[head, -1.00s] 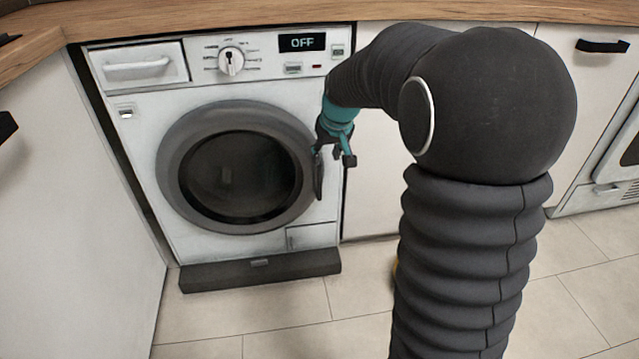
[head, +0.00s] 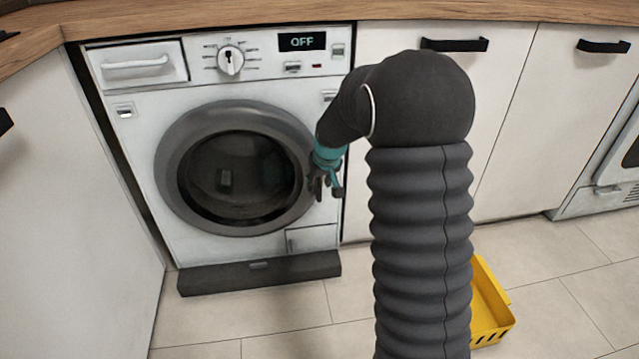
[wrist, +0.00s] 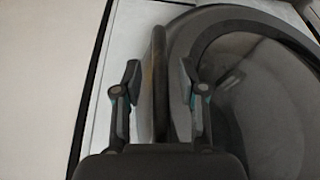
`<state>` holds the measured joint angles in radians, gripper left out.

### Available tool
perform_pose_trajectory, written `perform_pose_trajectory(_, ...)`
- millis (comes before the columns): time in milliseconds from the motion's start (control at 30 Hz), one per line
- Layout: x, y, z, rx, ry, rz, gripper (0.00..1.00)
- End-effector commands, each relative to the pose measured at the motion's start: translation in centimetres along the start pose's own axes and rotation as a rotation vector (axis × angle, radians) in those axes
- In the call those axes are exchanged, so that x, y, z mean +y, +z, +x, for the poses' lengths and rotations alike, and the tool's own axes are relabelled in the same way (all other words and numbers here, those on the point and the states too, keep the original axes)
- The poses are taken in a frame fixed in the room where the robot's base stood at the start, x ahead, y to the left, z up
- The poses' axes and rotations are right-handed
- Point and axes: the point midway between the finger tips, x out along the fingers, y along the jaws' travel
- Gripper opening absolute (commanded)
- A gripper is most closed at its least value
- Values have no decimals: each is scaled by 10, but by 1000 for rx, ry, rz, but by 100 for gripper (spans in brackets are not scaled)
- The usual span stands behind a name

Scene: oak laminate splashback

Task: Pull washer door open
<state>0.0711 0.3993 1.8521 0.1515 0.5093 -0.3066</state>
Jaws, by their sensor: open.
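The washer door (head: 236,168) is round, with a grey rim and dark glass, and looks closed in the white washer's front. Its glass shows at the right of the wrist view (wrist: 268,110). The door handle (wrist: 159,85) is a dark upright bar at the door's edge. My gripper (head: 325,188) is at the right side of the door. In the wrist view my gripper (wrist: 160,80) is open, with one finger on each side of the handle and gaps between them. In the head view my gripper hides most of the handle.
A yellow crate (head: 492,305) stands on the floor at the right, partly behind my arm. A dark plinth flap (head: 260,273) juts out below the washer. White cabinets (head: 505,110) stand to the right, and a wooden worktop (head: 200,17) runs above.

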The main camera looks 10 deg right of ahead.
Motion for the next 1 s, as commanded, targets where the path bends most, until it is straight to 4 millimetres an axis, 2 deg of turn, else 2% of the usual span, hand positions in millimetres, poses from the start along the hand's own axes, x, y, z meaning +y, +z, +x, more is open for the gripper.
perform_pose_trajectory(300,0,0,3,0,0,0,41)
perform_pose_trajectory(333,0,0,3,0,0,0,39)
perform_pose_trajectory(500,0,0,3,0,0,0,0)
perform_pose_trajectory(833,0,1,2,1,2,4,0)
perform_pose_trajectory(1000,-1,12,-2,0,14,32,0)
